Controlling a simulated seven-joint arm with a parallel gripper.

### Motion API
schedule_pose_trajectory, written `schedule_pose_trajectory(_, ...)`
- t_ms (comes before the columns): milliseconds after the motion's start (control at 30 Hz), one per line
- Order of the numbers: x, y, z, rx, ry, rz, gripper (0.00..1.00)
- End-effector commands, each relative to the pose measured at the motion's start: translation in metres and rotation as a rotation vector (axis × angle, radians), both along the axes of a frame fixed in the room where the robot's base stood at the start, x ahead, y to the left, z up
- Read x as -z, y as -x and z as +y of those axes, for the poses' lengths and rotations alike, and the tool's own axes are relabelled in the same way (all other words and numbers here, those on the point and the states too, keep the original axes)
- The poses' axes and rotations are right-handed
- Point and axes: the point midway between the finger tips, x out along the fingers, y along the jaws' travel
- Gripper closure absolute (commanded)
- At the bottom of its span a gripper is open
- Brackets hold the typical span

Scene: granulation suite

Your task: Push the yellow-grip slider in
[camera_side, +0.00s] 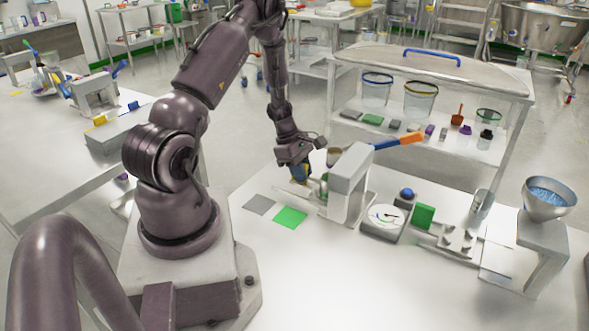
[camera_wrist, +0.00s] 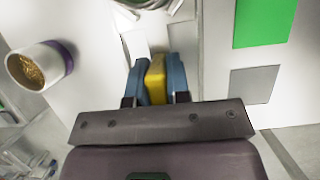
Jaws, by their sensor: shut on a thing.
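The yellow grip (camera_wrist: 155,82) of the slider sits between the two blue fingers of my gripper in the wrist view. My gripper (camera_side: 301,176) is shut on it, low over the white table, just left of a white arch-shaped press (camera_side: 350,176) in the side view. The fingers and wrist hide most of the grip there. How far the slider is in cannot be told. The wrist body covers the near part of the wrist view.
A green square (camera_side: 291,218) and a grey square (camera_side: 259,204) lie on the table near the slider. A cup of brown granules (camera_wrist: 35,68) stands beside the gripper.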

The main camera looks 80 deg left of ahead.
Motion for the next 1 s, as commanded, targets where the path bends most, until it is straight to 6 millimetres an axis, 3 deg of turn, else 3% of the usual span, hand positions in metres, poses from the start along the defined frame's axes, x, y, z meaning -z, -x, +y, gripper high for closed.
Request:
schedule_pose_trajectory(33, 0.0, -0.012, -0.012, 0.007, 0.003, -0.004, 1.0)
schedule_pose_trajectory(200, 0.0, -0.035, -0.035, 0.004, 0.003, -0.004, 1.0)
schedule_pose_trajectory(600, -0.001, -0.044, -0.044, 0.002, 0.006, -0.006, 1.0)
schedule_pose_trajectory(633, -0.001, -0.044, -0.044, 0.001, 0.007, -0.006, 0.76)
schedule_pose_trajectory(700, -0.001, -0.044, -0.044, 0.001, 0.007, -0.006, 0.6)
schedule_pose_trajectory(1000, -0.001, -0.042, -0.041, 0.001, 0.003, -0.004, 0.57)
